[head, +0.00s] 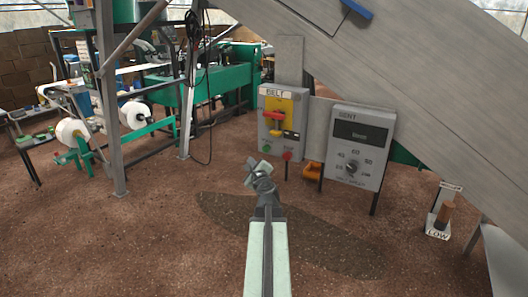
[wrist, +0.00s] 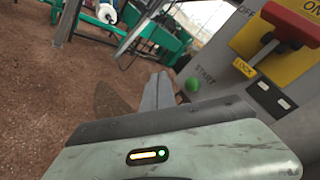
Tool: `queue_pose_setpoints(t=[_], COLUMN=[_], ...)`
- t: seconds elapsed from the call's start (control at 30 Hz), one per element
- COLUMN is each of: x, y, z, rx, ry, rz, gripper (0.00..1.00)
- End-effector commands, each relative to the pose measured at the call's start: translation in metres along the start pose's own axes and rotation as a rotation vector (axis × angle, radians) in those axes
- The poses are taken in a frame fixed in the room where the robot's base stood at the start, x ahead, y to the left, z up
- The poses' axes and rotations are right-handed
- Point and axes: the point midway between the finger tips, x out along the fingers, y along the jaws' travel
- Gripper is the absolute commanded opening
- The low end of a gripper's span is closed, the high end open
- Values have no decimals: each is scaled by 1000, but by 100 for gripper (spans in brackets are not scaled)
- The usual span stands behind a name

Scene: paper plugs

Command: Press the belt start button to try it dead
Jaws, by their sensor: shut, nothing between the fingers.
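The grey belt panel (head: 264,95), marked BELT, carries a yellow plate with a red switch handle (head: 272,118). The handle also shows in the wrist view (wrist: 290,24), with ON and OFF lettering around it. The green start button (wrist: 193,85) sits low on the panel beside the word START. A red button (head: 287,155) is to its right in the head view. My gripper (head: 261,172) is shut and empty, in front of and below the panel. In the wrist view its fingers (wrist: 158,90) point up, left of the green button, with a visible gap.
A grey box with a dial (head: 350,167) and dark display stands right of the panel. A yellow LOCK tag (wrist: 243,68) and a black labelled piece (wrist: 270,96) hang under the handle. A sloping grey conveyor side (head: 430,85) crosses the upper right.

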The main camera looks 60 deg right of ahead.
Motion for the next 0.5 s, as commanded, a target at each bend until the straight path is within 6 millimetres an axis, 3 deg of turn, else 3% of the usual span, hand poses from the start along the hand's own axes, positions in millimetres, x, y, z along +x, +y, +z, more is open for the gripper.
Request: queue_pose_setpoints(t=[0.5], x=[50], y=[-35], z=[-34], rx=[0], ry=[-1], rz=[1], gripper=[0])
